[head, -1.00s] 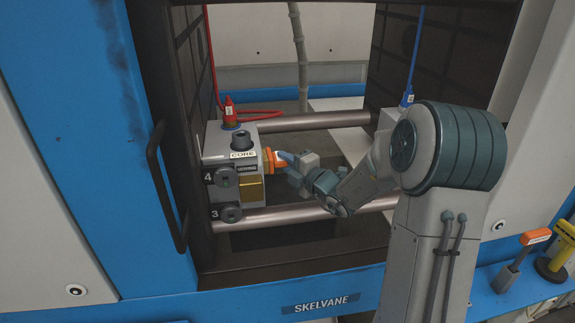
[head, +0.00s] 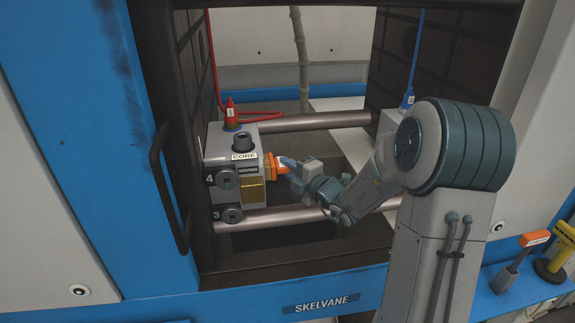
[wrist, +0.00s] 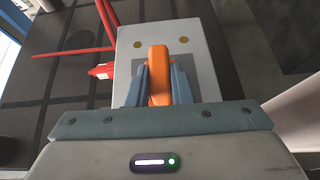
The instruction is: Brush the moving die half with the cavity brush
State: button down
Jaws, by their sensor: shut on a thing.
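The moving die half (head: 222,148) is a grey block with CORE and MOVING labels, mounted on the left platen. It also shows in the wrist view (wrist: 198,40), ahead of my gripper. My gripper (head: 286,164) is shut on the orange cavity brush (head: 272,163). The orange handle shows between the fingers in the wrist view (wrist: 159,75). The brush is held level, its head end at the right face of the die half, by the brass-coloured part. The bristles are hidden, so I cannot tell whether they touch.
Tie bars (head: 300,122) run across behind and in front of the die half. A red fitting (head: 231,115) with a red hose stands on its top. A blue hose (head: 414,60) hangs at right. An orange-handled tool (head: 533,238) and a yellow one (head: 565,240) stand at lower right.

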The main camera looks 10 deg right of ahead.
jog(key=shift+s+p, duration=0.3)
jog(key=shift+s, duration=1.55)
jog(key=shift+d+p, duration=0.45)
jog(key=shift+d, duration=2.55)
jog(key=shift+d, duration=0.1)
jog(key=shift+d, duration=1.4)
